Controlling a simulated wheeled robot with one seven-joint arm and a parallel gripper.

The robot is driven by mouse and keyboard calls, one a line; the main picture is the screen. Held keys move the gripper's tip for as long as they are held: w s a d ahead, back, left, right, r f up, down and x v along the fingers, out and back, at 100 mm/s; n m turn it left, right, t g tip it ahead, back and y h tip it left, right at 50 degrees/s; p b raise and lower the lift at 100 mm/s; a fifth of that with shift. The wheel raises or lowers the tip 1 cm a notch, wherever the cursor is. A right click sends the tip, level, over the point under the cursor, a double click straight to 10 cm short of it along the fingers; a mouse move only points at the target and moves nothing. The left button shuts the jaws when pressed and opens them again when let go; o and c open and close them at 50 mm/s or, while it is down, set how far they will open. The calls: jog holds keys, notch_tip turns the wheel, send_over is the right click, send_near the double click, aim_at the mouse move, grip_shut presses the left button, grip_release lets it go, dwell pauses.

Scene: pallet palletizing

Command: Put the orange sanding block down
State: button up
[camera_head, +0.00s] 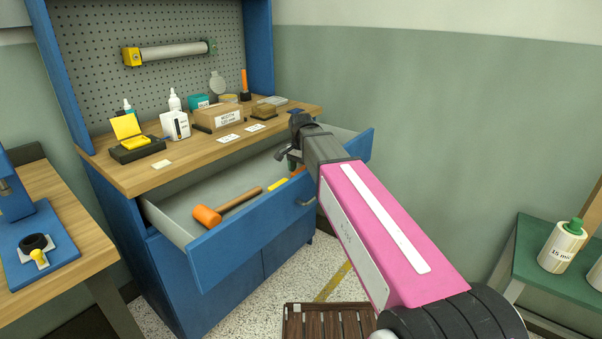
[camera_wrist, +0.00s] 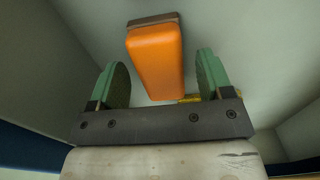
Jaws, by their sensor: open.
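The orange sanding block (camera_wrist: 155,60), with a dark strip along one edge, lies in the open drawer (camera_head: 240,230). In the head view a small orange part of it (camera_head: 298,171) shows beside my gripper (camera_head: 290,160); the rest is hidden. In the wrist view my gripper (camera_wrist: 163,85) is open, its two green round pads standing on either side of the block. A gap shows between the block and each pad.
An orange mallet (camera_head: 207,215) and a yellow item (camera_head: 278,184) lie in the same drawer, left of my gripper. The drawer walls stand close around. Above it the wooden worktop (camera_head: 150,178) holds bottles, boxes and cards.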

notch_tip(320, 180, up, 11)
dwell(0.5)
dwell(1.1)
